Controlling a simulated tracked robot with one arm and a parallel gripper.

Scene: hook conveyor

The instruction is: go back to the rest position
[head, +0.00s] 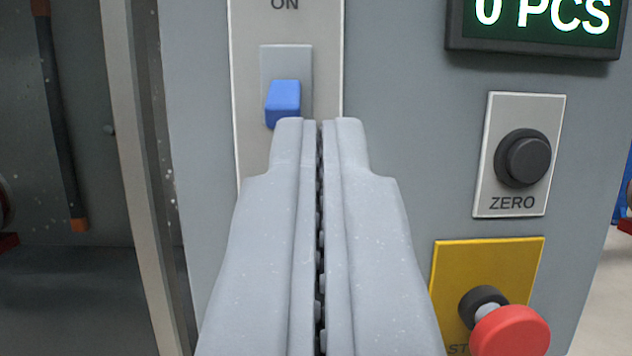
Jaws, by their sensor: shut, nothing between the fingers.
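My gripper (319,122) is in the middle of the head view, its two grey fingers shut against each other with nothing between them. It points at a grey control panel (400,100). The fingertips are just below and right of a blue switch lever (284,98) on a light plate marked ON at its top. The fingers hide the lower part of that plate. I cannot tell whether the tips touch the lever or the panel.
At right are a display (540,22) reading 0 PCS, a black ZERO button (526,160) and a red mushroom button (510,331) on a yellow plate (485,262). A pale post (130,150) stands left of the panel, with a dark recess beyond.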

